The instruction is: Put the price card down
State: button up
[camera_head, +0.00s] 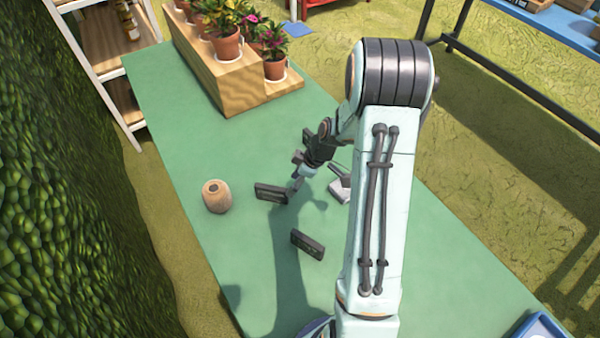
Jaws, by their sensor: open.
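A small dark rectangular card (271,192) is on the green table (185,140), near its middle. A second dark card (307,243) lies nearer to me, apart from the first. I cannot read either card. My gripper (296,186) is open, low over the table, at the right end of the first card. The fingertips are small and partly overlap the card's end in the view, so I cannot tell whether they touch it.
A tan round pot (216,196) stands left of the first card. A grey object (340,188) sits right of my gripper, partly hidden by my arm. A stepped wooden stand (240,90) with potted flowers (226,43) is at the back. The table's left front is clear.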

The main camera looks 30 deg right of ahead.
jog(key=s+a+r+m+g+h, duration=0.1)
jog(key=s+a+r, duration=0.3)
jog(key=r, duration=0.3)
jog(key=s+a+r+m+g, duration=0.1)
jog(key=s+a+r+m, duration=0.1)
jog(key=s+a+r, duration=0.3)
jog(key=s+a+r+m, duration=0.2)
jog(key=s+a, duration=0.1)
jog(key=s, duration=0.3)
jog(key=s+a+r+m+g+h, duration=0.1)
jog(key=s+a+r+m, duration=0.1)
jog(key=s, duration=0.4)
jog(key=shift+s+a+r+m, duration=0.35)
jog(key=shift+a+r+m, duration=0.05)
jog(key=shift+r, duration=0.1)
jog(key=shift+o, duration=0.5)
